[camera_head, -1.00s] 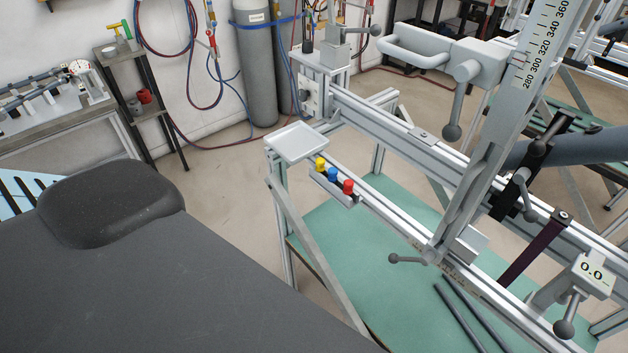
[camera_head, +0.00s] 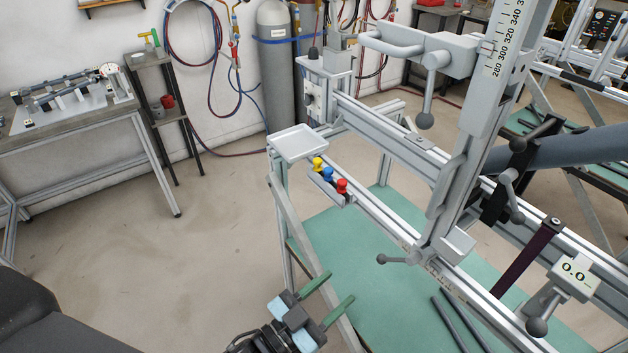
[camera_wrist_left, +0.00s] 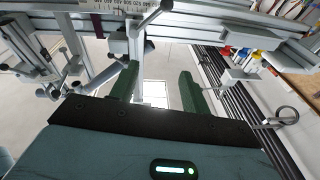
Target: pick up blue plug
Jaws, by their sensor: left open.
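The blue plug (camera_head: 327,174) stands in a small holder (camera_head: 328,190) on the frame's near rail, between the yellow plug (camera_head: 318,163) and the red plug (camera_head: 342,186). In the left wrist view the blue plug (camera_wrist_left: 243,54) shows at the upper right, beside the red plug (camera_wrist_left: 227,51) and the yellow plug (camera_wrist_left: 258,55). My left gripper (camera_head: 339,288) is open and empty, with green fingers apart. It is below the plugs in the head view, well away from them. The left gripper (camera_wrist_left: 158,82) also shows in its wrist view. My right gripper is not in view.
A pale square tray (camera_head: 300,142) sits at the frame's left end, close by the plugs. An upright column (camera_head: 470,130) and a clamp handle (camera_head: 395,259) stand to their right. A green lower shelf (camera_head: 350,240) lies beneath the rails. Open floor lies to the left.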

